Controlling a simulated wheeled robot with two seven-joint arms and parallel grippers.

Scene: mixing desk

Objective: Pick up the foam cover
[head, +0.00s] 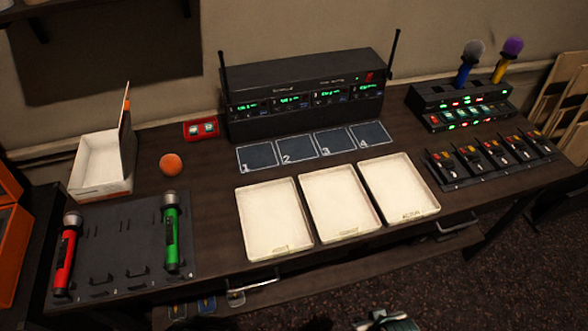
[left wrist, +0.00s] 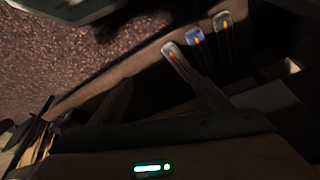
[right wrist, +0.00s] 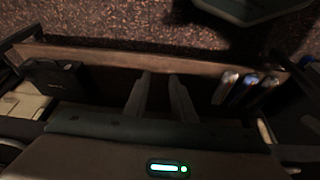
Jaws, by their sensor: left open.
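An orange foam cover (head: 171,164), round like a ball, sits on the desk between the white box and the numbered pads. My left gripper (left wrist: 158,78) shows in the left wrist view with its two fingers spread and nothing between them. My right gripper (right wrist: 160,75) shows in the right wrist view with its fingers close together and a narrow gap; no object shows between them. Both wrist views look down past the front of the desk, and neither shows the foam cover. I cannot make out either gripper's fingers in the head view.
An open white box (head: 88,165) stands left of the foam cover, a small red case (head: 201,128) behind it. A dark mat (head: 119,241) with red and green microphones lies in front. White trays (head: 273,217), a receiver rack (head: 307,96) and chargers (head: 460,104) are further right.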

